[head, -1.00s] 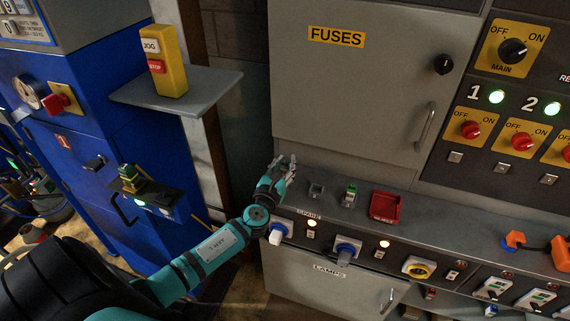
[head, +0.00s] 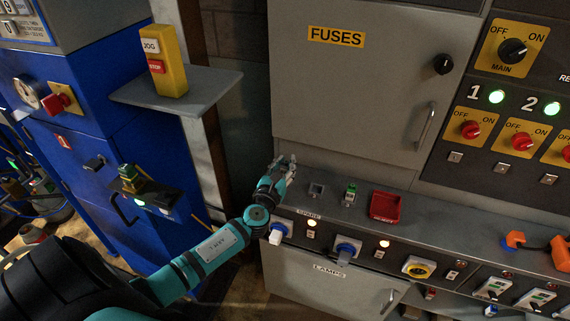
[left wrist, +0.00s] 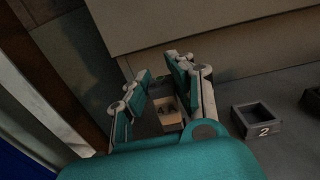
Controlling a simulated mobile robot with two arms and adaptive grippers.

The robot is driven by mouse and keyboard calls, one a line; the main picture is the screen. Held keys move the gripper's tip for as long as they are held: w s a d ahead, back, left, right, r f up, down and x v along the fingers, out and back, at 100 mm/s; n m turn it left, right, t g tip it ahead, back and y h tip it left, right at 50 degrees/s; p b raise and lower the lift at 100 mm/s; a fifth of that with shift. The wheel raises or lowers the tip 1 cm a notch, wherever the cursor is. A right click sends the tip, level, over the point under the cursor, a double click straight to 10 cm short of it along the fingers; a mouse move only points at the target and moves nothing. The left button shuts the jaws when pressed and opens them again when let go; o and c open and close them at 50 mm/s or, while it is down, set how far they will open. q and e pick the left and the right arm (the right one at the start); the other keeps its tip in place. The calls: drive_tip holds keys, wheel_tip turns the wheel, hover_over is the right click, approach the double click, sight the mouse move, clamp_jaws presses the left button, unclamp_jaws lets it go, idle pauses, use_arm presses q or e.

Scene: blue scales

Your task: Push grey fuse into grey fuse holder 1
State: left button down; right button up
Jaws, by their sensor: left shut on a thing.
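My left gripper (head: 284,168) is over the left end of the grey ledge, below the FUSES cabinet. In the left wrist view its fingers (left wrist: 162,90) are closed around a pale, boxy piece (left wrist: 167,108), which I take to be the grey fuse. The fingers hide much of it, and grey fuse holder 1 cannot be made out clearly beneath or around it. I cannot tell how deep the fuse sits. An empty square holder marked 2 (left wrist: 257,120) is just right of the gripper; it also shows in the head view (head: 316,190). My right gripper is not in view.
The FUSES cabinet door (head: 355,75) is shut behind. Knobs and lamps line the ledge's front. A yellow JOG/STOP box (head: 168,62) is on a shelf at left.

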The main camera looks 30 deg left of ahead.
use_arm(q)
drive_tip(key=shift+f+b, duration=1.25)
drive_tip(key=shift+f, duration=0.05)
drive_tip(key=c, duration=1.1)
unclamp_jaws()
drive_tip(key=v, duration=1.2)
